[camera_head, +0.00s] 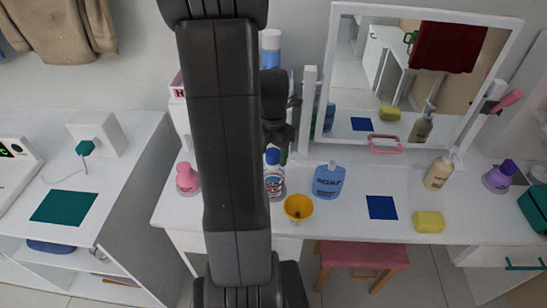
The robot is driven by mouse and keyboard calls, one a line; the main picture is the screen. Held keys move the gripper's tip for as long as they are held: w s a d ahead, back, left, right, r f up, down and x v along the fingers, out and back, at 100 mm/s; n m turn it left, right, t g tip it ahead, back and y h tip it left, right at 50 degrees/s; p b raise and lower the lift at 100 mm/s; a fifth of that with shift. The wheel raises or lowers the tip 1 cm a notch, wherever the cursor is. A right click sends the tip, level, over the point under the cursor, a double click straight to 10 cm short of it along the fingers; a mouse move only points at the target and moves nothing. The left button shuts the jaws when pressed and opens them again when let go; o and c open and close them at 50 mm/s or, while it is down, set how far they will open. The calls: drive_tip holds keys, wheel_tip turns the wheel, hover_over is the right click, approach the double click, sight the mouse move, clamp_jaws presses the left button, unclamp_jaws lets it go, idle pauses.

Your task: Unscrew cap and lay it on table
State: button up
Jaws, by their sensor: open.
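A clear bottle with a label (274,184) stands upright on the white table (350,218), just right of my arm. A blue cap (272,157) sits on its top. My gripper (283,152) is open and points down just above and beside the blue cap. My arm hides part of the gripper and the bottle's left side. I cannot tell whether the fingers touch the cap.
A yellow cup (298,207), a blue soap bottle (329,180) and a pink bottle (187,178) stand nearby. A blue square (382,207) and a yellow sponge (429,222) lie to the right. A mirror (408,80) stands behind. Bare tabletop lies around the blue square.

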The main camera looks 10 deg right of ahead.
drive_tip(key=m, duration=0.8)
drive_tip(key=shift+m, duration=0.3)
drive_tip(key=m, duration=0.4)
drive_tip(key=shift+m, duration=0.3)
drive_tip(key=m, duration=0.3)
